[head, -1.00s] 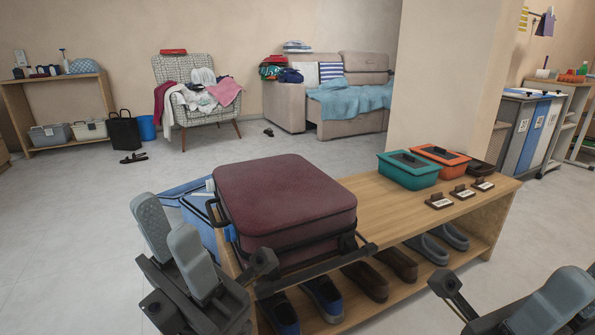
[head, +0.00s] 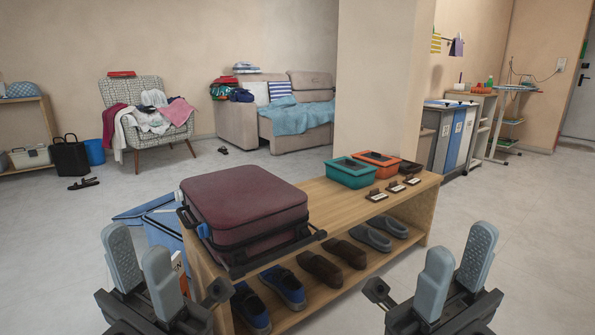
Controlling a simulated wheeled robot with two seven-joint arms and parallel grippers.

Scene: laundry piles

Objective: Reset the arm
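My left gripper (head: 138,242) is at the lower left of the head view, with its two grey fingers apart and nothing between them. My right gripper (head: 461,244) is at the lower right, its grey fingers also apart and empty. Both point upward in the picture and stand in front of the wooden shoe bench (head: 327,198). A maroon suitcase (head: 245,198) lies flat on the left part of the bench, between the two grippers in the picture. Neither gripper appears to hold it.
Teal (head: 351,172) and orange (head: 377,159) bins stand on the bench's far end. Several shoes sit on its lower shelf. A blue container (head: 165,235) stands left of the bench. A chair (head: 150,138) and a sofa (head: 235,125) hold laundry behind. Floor at right is clear.

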